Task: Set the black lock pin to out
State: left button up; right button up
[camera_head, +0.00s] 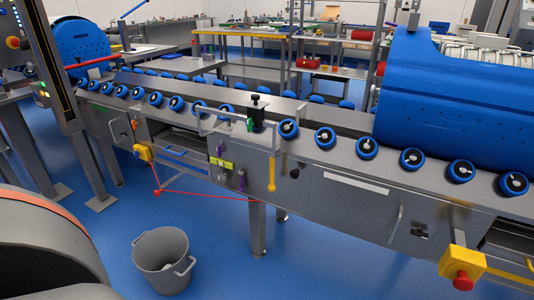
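A black block with a round black knob on top (257,109) stands on the near side of the conveyor, inside a grey wire-like frame. It looks like the lock pin, with the knob a little above the block. A small black knob on a stem (294,172) also shows on the front panel below, so I cannot be sure which is the pin. Whether the pin is in or out is too small to tell. Neither of my grippers is in view.
The conveyor (341,158) with blue rollers runs across the view. A large blue tub (450,100) stands over its right part, another blue drum (82,45) at far left. A grey bucket (160,246), a red cord (205,195) and a red stop button (463,280) are in front.

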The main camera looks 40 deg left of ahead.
aim_at(295, 175)
jog(key=u, duration=1.05)
jog(key=i+j+u, duration=0.3)
jog(key=j, duration=0.2)
jog(key=i+j+u, duration=0.3)
jog(key=i+j+z, duration=0.05)
